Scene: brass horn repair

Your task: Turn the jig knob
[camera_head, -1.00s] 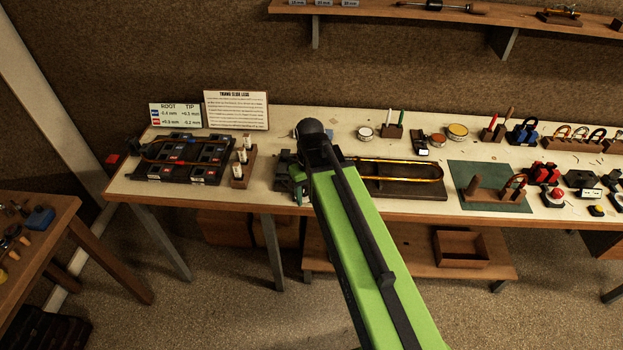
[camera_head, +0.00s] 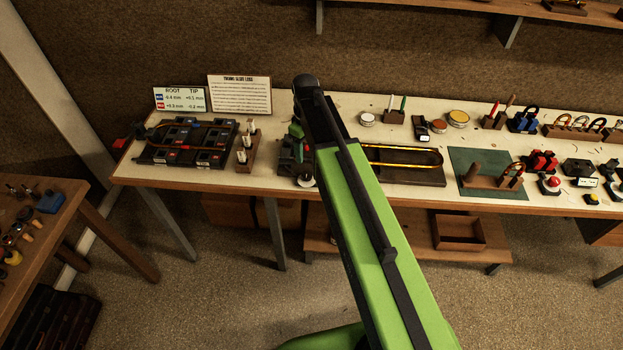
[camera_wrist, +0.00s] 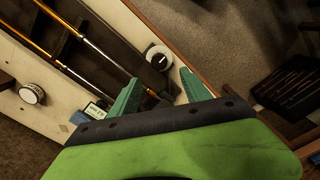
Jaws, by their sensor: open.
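The jig (camera_head: 432,178) is a dark tray on the bench holding a long brass slide (camera_head: 405,150), with dark blocks at its left end. A round white knob or dial (camera_head: 306,181) with a dark centre sits at the bench's front edge by those blocks. In the wrist view the knob (camera_wrist: 158,57) lies just beyond my gripper (camera_wrist: 158,88). The green fingers are spread apart with nothing between them, and the knob appears apart from them. In the head view my arm covers part of the jig and most of the gripper.
A dark slide rack (camera_head: 190,140) and a wooden block with pale pegs (camera_head: 246,152) stand left of the jig. Small tins (camera_head: 458,118) sit behind the jig. A green mat (camera_head: 485,178) lies to its right. The floor in front of the bench is open.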

